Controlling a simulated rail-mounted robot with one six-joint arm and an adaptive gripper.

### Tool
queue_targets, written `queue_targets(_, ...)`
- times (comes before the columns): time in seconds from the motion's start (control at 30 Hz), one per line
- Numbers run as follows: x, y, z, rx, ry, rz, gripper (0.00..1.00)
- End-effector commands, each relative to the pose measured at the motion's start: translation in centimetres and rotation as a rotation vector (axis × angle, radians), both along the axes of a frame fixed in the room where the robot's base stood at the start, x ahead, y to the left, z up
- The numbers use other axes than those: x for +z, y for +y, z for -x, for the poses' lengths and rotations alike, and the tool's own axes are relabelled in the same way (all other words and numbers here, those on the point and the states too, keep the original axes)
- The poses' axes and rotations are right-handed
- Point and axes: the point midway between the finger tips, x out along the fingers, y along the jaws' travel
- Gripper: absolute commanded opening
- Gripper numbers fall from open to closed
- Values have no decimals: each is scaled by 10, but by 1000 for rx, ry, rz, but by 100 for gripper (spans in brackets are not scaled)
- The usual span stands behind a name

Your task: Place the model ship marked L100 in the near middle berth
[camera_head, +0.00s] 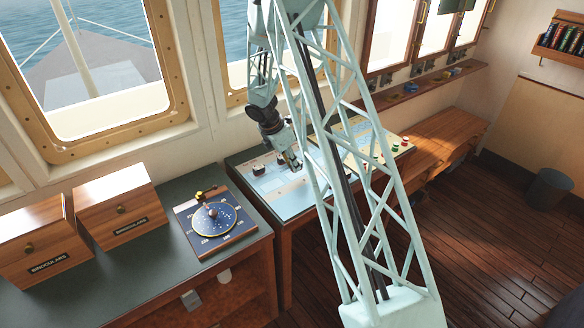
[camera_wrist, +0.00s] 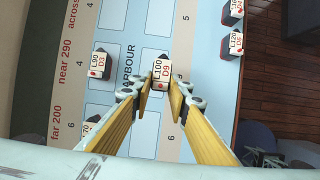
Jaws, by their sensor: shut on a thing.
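The model ship marked L100 (camera_wrist: 162,71), with a white label also reading D9, is between the tips of my gripper (camera_wrist: 160,88) in the wrist view. The yellow-faced fingers are shut on it. It is over the harbour board (camera_wrist: 207,70), by the word HARBOUR; I cannot tell whether it touches the board. Pale berth rectangles (camera_wrist: 158,18) lie around it. The print "near 290" runs along the board's left strip. In the head view my gripper (camera_head: 292,161) is over the board (camera_head: 290,204), and the ship is too small to make out.
The L90 ship (camera_wrist: 99,64) stands left of L100, with another ship (camera_wrist: 92,130) lower left. The L120 ship (camera_wrist: 236,42) and one more (camera_wrist: 232,11) are at the right. A dial board (camera_head: 213,219) and two binoculars boxes (camera_head: 118,204) stand on the left counter.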

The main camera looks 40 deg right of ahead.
Motion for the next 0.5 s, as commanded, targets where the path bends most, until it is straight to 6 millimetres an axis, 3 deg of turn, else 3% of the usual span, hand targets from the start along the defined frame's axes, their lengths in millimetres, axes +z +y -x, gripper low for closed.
queue_targets(0.2, -1, -7, -15, -1, 1, 0, 8)
queue_targets(0.5, -2, -8, -16, 1, 0, 0, 8)
